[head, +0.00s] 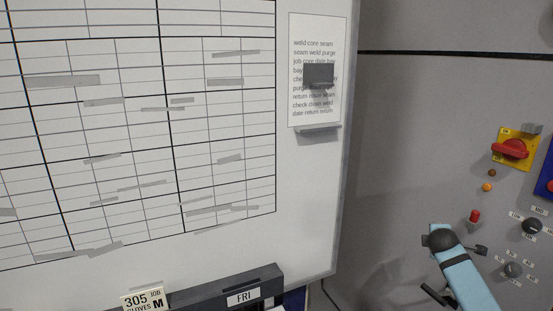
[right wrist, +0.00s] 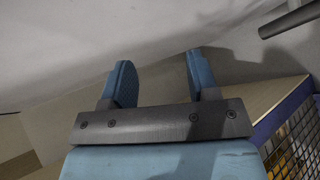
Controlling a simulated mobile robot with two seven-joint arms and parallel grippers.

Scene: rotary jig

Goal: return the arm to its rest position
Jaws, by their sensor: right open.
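My right gripper (right wrist: 160,75) shows in the right wrist view, its two blue fingers spread apart with nothing between them. A pale grey wall or panel lies beyond the fingertips, and the fingers appear clear of it. In the head view a light blue arm part of mine with dark joints stands at the lower right, in front of the grey wall. I cannot make out the right fingertips there. My left gripper is in neither view.
A whiteboard (head: 235,252) with a printed sheet (head: 303,114) fills the head view's left. At right are a red rotary switch (head: 510,149) and several knobs. In the wrist view, a wooden surface (right wrist: 265,100), a blue-edged wire mesh (right wrist: 300,145) and a dark bar (right wrist: 290,20) are close by.

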